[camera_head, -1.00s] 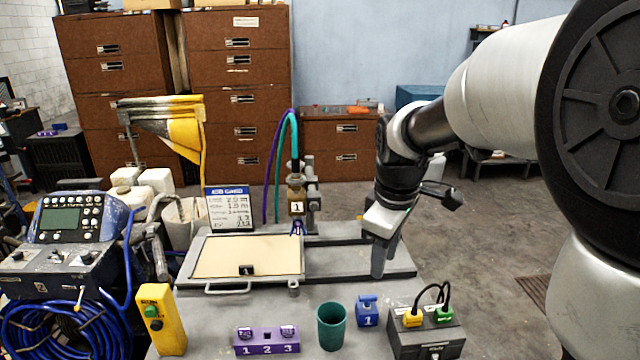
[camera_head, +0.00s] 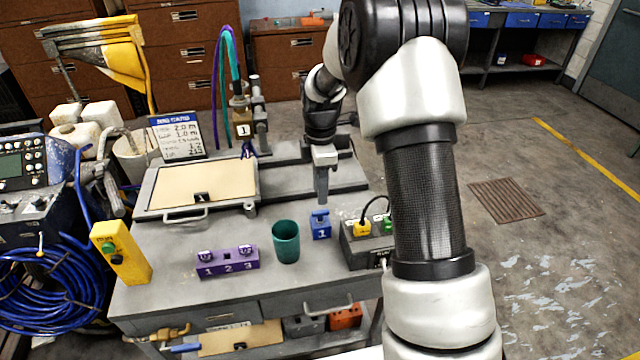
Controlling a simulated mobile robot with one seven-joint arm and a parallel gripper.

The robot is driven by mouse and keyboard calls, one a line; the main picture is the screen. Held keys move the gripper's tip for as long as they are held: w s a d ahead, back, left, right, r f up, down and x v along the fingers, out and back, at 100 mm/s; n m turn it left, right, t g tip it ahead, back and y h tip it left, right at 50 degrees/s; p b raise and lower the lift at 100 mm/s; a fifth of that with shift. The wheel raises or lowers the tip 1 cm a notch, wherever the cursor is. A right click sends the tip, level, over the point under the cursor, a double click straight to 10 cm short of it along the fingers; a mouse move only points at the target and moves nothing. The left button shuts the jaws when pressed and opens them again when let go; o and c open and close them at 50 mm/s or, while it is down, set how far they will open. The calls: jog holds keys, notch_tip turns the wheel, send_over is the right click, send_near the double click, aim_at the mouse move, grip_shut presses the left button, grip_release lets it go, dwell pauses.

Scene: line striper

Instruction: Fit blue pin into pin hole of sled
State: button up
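A small blue piece marked 1, with a raised grip on top (camera_head: 320,225), stands on the bench; it is the only small loose blue item there and appears to be the blue pin. My gripper (camera_head: 322,200) points down just behind and above it, seemingly apart from it. The fingers appear edge-on, so their opening does not show. The sled appears to be the flat grey frame with a beige panel (camera_head: 225,180) at the back left of the bench, with a handle in front. A small black block marked 1 (camera_head: 202,197) lies on it. I cannot make out the pin hole.
A teal cup (camera_head: 286,242) stands left of the blue piece, and a purple block numbered 1 2 3 (camera_head: 228,263) further left. A dark box with yellow and green plugs (camera_head: 362,245) is close on the right. A yellow button box (camera_head: 120,254) stands at the left edge.

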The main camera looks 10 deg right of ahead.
aim_at(320, 211)
jog(key=shift+f+b, duration=1.8)
jog(key=shift+f, duration=1.7)
jog(key=shift+r, duration=0.1)
grip_shut()
